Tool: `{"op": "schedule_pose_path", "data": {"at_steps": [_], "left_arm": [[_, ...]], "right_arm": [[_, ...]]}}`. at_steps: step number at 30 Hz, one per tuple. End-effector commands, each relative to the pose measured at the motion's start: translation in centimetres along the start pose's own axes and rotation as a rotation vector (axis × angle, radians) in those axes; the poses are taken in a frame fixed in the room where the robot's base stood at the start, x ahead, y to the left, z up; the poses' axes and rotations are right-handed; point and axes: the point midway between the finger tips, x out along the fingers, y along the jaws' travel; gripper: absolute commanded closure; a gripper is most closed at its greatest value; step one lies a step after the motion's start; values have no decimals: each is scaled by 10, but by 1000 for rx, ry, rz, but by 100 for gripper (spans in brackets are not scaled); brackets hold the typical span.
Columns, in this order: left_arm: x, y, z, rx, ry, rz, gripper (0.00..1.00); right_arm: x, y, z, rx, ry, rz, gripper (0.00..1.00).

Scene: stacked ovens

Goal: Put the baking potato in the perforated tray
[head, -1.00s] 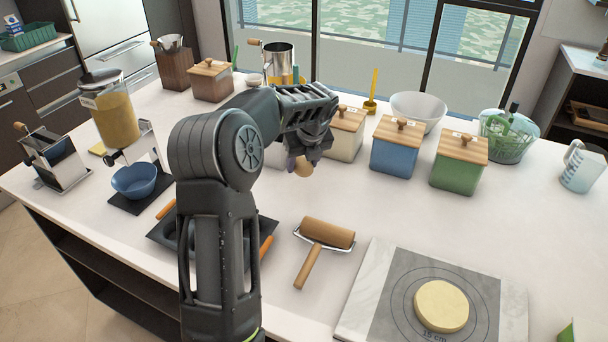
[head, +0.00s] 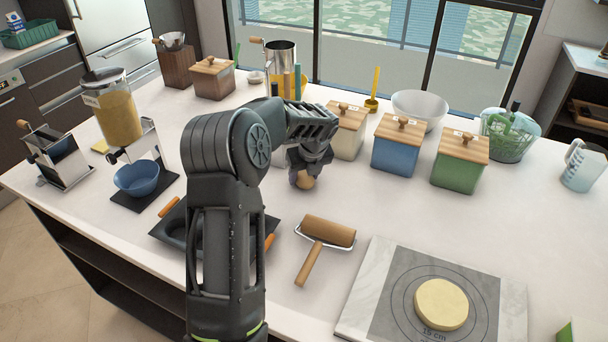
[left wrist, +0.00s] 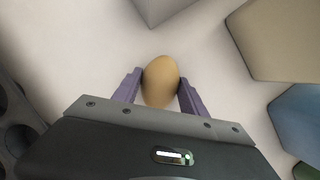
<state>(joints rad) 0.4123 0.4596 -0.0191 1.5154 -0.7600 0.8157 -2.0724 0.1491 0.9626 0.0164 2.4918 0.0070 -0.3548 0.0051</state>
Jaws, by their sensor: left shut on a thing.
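The baking potato (head: 305,181) is a tan-brown oval. My left gripper (head: 304,176) is shut on it and holds it above the white counter. In the left wrist view the potato (left wrist: 160,81) sits between the two purple fingers of the gripper (left wrist: 160,92). A dark tray with orange handles (head: 171,228) lies on the counter to the left of the gripper, mostly hidden behind my left arm. My right gripper is not in view.
A rolling pin (head: 328,231) lies right of the dark tray. A board with a round dough piece (head: 441,304) is at front right. Cream (head: 347,135), blue (head: 396,152) and green (head: 457,169) lidded boxes stand behind. A blue bowl (head: 137,178) stands left.

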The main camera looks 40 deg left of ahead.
Motion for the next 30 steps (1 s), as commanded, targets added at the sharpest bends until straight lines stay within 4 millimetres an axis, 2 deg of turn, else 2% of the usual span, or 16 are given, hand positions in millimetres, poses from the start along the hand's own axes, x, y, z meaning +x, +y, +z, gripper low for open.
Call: {"op": "schedule_pose_path", "data": {"at_steps": [2,3,9,17,22,26,30], "left_arm": [[3,0,-1,0,0,0,97],[2,0,-1,0,0,0,47],[2,0,-1,0,0,0,31],[2,0,-1,1,0,0,28],[-5,0,0,1,-1,-1,28],[-22,-1,0,1,-2,-2,28],[-49,-1,0,0,-3,-5,28]], "right_arm": [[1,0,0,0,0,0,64],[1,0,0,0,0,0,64],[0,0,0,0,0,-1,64],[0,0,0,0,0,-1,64],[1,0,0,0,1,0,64],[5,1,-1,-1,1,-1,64],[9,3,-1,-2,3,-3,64]]}}
